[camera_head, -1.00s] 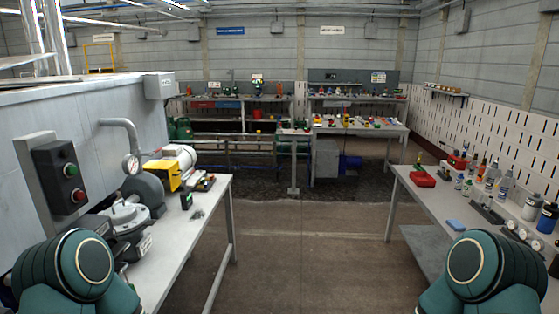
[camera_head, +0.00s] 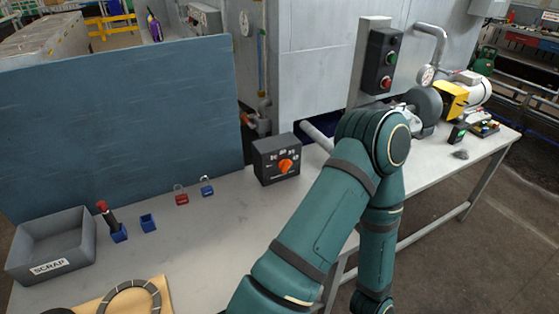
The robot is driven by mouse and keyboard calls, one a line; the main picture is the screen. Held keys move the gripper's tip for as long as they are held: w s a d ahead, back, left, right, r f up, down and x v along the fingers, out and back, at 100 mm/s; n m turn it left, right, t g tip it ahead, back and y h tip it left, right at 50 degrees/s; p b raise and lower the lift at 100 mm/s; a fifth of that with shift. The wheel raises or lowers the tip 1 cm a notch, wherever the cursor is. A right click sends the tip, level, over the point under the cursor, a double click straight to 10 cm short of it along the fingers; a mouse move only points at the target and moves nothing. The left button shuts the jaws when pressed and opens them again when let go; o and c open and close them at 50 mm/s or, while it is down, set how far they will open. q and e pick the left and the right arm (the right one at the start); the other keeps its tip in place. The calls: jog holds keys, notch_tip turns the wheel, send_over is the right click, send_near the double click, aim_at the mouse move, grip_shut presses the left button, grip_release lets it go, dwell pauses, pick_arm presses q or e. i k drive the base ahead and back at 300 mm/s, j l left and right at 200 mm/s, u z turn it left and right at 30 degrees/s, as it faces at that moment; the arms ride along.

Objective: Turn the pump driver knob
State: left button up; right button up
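The orange knob (camera_head: 286,166) is on the front of a dark control box (camera_head: 264,160), with white markings arched above it. The box stands on the light workbench (camera_head: 215,235), against the lower wall of the grey machine. Nothing of mine touches the knob. Neither gripper is in view.
A grey SCRAP bin (camera_head: 52,245), a red-topped tool (camera_head: 107,218), a blue block (camera_head: 148,222), a red padlock (camera_head: 181,198) and a blue padlock (camera_head: 207,189) are on the bench. The bench before the box is clear.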

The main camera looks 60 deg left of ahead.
aim_at(284, 165)
jog(key=k+l+u, duration=0.4)
jog(key=u, duration=1.45)
jog(key=i+l, duration=0.15)
jog(key=l, duration=0.2)
jog(key=i+l, duration=0.15)
jog(key=l, duration=0.2)
jog(key=i+l, duration=0.15)
jog(key=l, duration=0.2)
jog(key=i+l, duration=0.1)
jog(key=l, duration=0.25)
jog(key=i+l, duration=0.15)
jog(key=l, duration=0.2)
jog(key=i+l, duration=0.15)
jog(key=l, duration=0.2)
jog(key=i+l+u, duration=0.15)
jog(key=l, duration=0.25)
jog(key=i+l+u, duration=0.2)
jog(key=l, duration=0.25)
jog(key=k+u, duration=0.1)
jog(key=u, duration=1.5)
